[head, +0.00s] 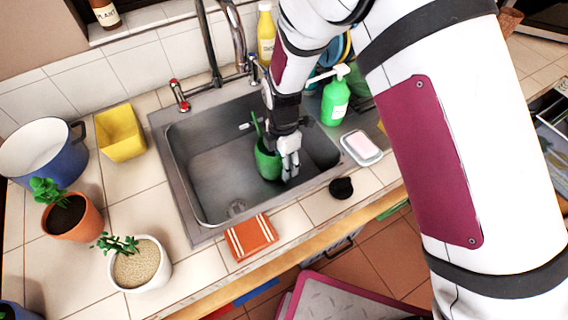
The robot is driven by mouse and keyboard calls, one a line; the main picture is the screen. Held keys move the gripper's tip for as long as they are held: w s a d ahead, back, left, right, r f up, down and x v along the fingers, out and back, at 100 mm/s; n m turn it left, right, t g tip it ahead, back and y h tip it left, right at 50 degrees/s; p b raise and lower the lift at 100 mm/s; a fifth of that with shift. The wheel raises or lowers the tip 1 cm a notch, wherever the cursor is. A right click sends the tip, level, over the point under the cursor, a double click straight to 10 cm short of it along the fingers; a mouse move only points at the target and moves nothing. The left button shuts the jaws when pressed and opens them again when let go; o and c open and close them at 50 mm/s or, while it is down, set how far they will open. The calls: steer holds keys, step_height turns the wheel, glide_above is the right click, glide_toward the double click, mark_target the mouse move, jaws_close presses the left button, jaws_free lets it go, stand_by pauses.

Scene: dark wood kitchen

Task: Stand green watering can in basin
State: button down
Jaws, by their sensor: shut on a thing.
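The green watering can (266,161) is inside the grey metal basin (205,190), in its right half. It looks upright, with its thin spout pointing up. My gripper (290,172) reaches down into the basin at the can's right side and is shut on it. The fingers hide part of the can's right side. I cannot tell whether the can's bottom touches the basin floor.
A faucet (243,55) with a red-marked tap (179,94) stands behind the basin. A green pump bottle (335,100) and a soap dish (361,148) stand at right. An orange cloth (250,237) lies at the front edge. Potted plants (72,214) stand at left. The basin's left half is clear.

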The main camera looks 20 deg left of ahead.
steer(key=shift+f, duration=0.7)
steer(key=c, duration=0.9)
jaws_free()
steer(key=shift+s, duration=0.1)
steer(key=shift+o, duration=0.2)
step_height(320, 180, up, 12)
steer(key=b, duration=0.1)
steer(key=shift+w+a, duration=0.15)
steer(key=shift+w, duration=0.1)
steer(key=shift+r, duration=0.2)
